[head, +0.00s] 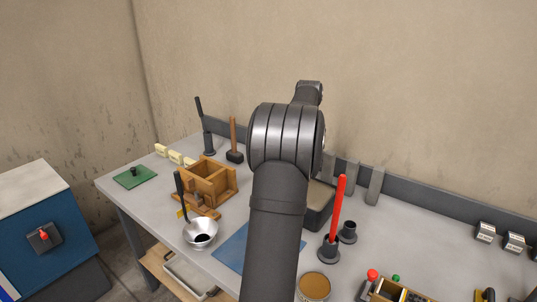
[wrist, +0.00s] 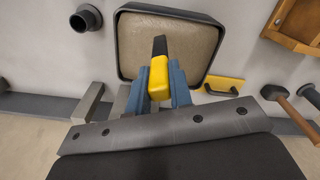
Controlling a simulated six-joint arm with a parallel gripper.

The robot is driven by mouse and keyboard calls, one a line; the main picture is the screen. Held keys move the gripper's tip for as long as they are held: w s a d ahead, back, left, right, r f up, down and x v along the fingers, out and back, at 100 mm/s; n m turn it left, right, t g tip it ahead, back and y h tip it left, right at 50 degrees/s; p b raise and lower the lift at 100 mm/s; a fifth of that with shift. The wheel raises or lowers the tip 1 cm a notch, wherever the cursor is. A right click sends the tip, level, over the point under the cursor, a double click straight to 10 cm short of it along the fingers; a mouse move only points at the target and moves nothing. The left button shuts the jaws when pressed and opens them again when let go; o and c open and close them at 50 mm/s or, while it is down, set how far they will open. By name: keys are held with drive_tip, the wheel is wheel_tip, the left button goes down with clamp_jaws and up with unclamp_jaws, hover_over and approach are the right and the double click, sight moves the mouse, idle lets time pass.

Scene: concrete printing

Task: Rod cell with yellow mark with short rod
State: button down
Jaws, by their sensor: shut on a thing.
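The wooden mould (head: 208,182) with open cells stands left of my arm in the head view. A small yellow patch (head: 181,212) shows low at its near left side. A corner of the mould (wrist: 297,22) shows at top right in the wrist view. My gripper (wrist: 160,92), with blue fingers, is shut on a yellow-gripped dark rod, which I take as the short rod (wrist: 158,78). It is over the beige-filled tray (wrist: 128,50); its height is unclear. My arm hides my gripper in the head view. A red rod (head: 338,208) stands in a dark holder.
An empty dark holder (head: 348,232) stands beside the red rod. A yellow plate with a dark handle (wrist: 224,87) lies right of the tray. Metal uprights (head: 375,187) line the back edge.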

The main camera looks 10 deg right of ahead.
drive_tip(key=s+d+m, duration=0.6)
drive_tip(key=s+d, duration=0.7)
drive_tip(key=s, duration=0.4)
drive_tip(key=s+d+f+m, duration=0.2)
drive_tip(key=s+m, duration=0.1)
drive_tip(key=s, duration=0.8)
drive_tip(key=s+d+f+m, duration=0.3)
drive_tip(key=s+m, duration=0.1)
drive_tip(key=s, duration=0.7)
drive_tip(key=shift+s+m, duration=0.3)
wheel_tip(320, 180, down, 5)
